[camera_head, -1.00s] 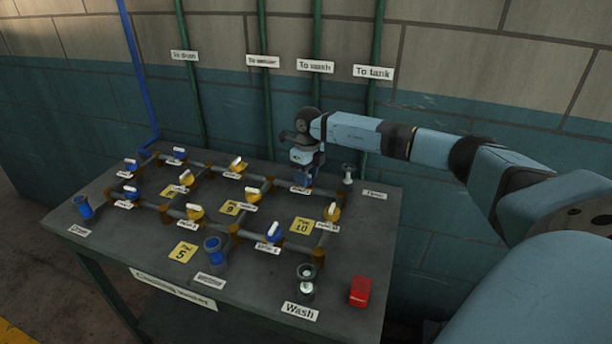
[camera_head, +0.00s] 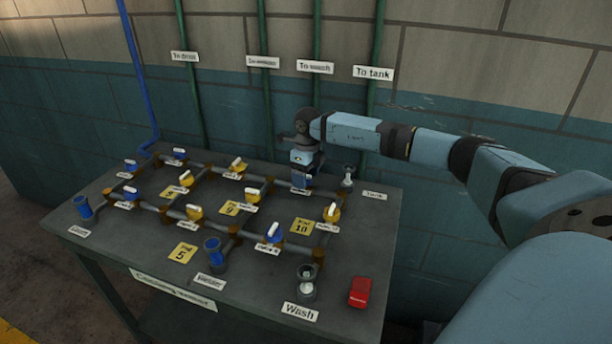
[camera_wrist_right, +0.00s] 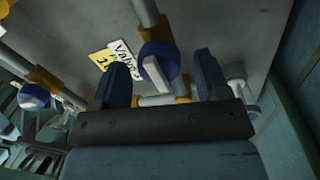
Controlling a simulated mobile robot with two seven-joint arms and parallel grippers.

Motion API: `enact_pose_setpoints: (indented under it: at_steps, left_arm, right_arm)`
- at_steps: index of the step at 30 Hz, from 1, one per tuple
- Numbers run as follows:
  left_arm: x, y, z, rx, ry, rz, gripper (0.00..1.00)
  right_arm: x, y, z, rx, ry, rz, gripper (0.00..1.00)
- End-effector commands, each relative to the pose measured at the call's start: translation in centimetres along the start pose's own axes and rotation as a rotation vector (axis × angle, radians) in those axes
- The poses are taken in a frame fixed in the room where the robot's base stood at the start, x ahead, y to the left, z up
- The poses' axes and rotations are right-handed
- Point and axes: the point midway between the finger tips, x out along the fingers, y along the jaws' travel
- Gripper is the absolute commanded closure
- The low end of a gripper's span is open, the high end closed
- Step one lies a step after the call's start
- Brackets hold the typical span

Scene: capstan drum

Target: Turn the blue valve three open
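My right gripper (camera_head: 302,181) is at the back right of the pipework, pointing down over a valve. In the right wrist view, its two dark blue fingers (camera_wrist_right: 163,82) are apart. A blue valve (camera_wrist_right: 158,56) with a white lever lies between and just beyond them; I cannot tell whether they touch it. A yellow tag and a "Valve" label (camera_wrist_right: 122,50) are beside it, the number unclear. In the head view the gripper hides most of this valve. Other blue valves stand at front right (camera_head: 273,234) and at left (camera_head: 131,194). My left gripper is not in view.
Several yellow valves (camera_head: 195,212) sit on the same pipes. The grey table (camera_head: 350,250) also carries a blue cup (camera_head: 213,251), a wash cup (camera_head: 307,284) and a red block (camera_head: 360,292). A small post (camera_head: 348,176) stands close right of my gripper.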

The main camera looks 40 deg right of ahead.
Motion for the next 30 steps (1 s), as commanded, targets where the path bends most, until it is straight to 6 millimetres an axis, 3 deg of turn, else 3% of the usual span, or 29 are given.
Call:
enact_pose_setpoints:
  at_steps: [8, 21, 30]
  left_arm:
    - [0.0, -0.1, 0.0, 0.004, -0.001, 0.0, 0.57]
    - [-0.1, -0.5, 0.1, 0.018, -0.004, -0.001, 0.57]
    - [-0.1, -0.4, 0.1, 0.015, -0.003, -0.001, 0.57]
  right_arm:
    - [-1.2, -0.1, 0.0, 0.001, -0.001, -0.001, 0.31]
    - [-10.6, 0.0, 0.1, 0.0, -0.003, -0.001, 0.31]
    - [-13.7, 0.0, 0.0, 0.0, 0.0, 0.0, 0.31]
